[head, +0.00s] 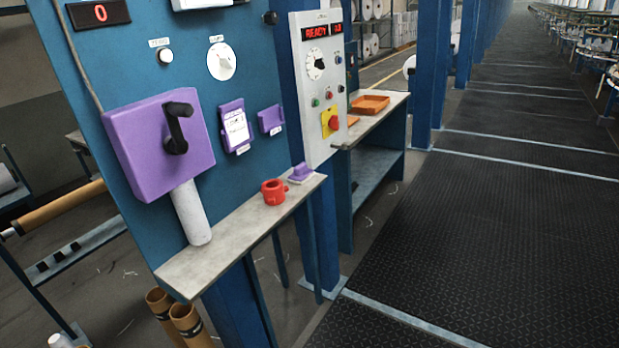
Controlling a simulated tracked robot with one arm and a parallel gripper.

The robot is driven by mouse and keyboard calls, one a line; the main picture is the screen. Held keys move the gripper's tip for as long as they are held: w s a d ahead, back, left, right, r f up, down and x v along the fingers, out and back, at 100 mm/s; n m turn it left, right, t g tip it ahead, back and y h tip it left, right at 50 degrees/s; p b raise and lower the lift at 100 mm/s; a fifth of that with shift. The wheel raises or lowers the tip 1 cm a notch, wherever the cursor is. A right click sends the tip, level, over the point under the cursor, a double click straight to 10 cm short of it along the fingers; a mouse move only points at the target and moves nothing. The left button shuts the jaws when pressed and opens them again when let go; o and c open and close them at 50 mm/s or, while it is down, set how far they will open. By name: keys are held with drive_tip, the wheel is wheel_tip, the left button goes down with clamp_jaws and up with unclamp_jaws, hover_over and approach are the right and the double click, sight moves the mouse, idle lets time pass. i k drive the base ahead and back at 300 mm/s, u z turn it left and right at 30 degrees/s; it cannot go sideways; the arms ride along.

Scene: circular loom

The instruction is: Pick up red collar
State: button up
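The red collar (273,191) is a short ring with a dark opening on top. In the head view it sits on the narrow grey shelf (222,243) below the blue panel, right of the panel's middle. A small purple block (300,173) stands behind it to the right, a little apart. My gripper does not show in this view, so its place relative to the collar cannot be seen.
A purple box with a black crank (160,145) juts out above the shelf's left part, with a white cylinder (190,213) below it. A control box (318,85) stands behind. An orange tray (369,104) lies on a farther bench. The dark floor (480,240) at right is clear.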

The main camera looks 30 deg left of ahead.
sight(273, 191)
drive_tip(key=u, duration=0.15)
drive_tip(key=i, duration=1.15)
drive_tip(key=u, duration=0.95)
drive_tip(key=i, duration=0.4)
drive_tip(key=u, duration=0.35)
